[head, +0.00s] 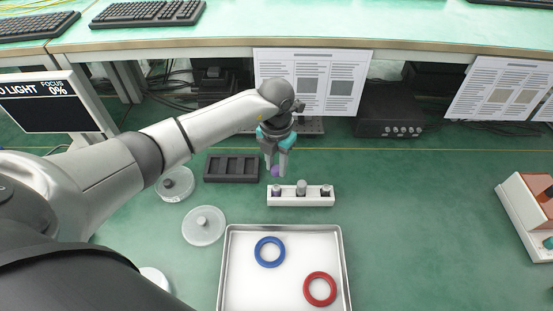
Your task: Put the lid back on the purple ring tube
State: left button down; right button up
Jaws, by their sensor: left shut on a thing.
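My left gripper (276,162) points down and is shut on a small round purple piece (275,171), which looks like the lid. It holds it just above and behind the left end of a white rack (300,201). Several short tubes stand in the rack. The left one (276,191) is dark with a purplish tint and is almost directly below the purple piece. The middle one (301,188) is grey and taller, and the right one (325,191) is dark. Their rings are too small to make out clearly. My right gripper is not in view.
A metal tray (229,262) with a blue ring (270,252) and a red ring (320,289) lies in front of the rack. A black slotted holder (231,168) and clear discs (203,226) lie to the left.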

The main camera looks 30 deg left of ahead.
aim_at(276, 187)
pick_arm(q)
jog(key=shift+f+b, duration=2.3)
jog(key=shift+f, duration=0.45)
jog(key=shift+f+b, duration=0.35)
jog(key=shift+f, duration=0.1)
jog(key=shift+f, duration=0.15)
jog(key=shift+c, duration=0.2)
grip_release()
dwell(0.4)
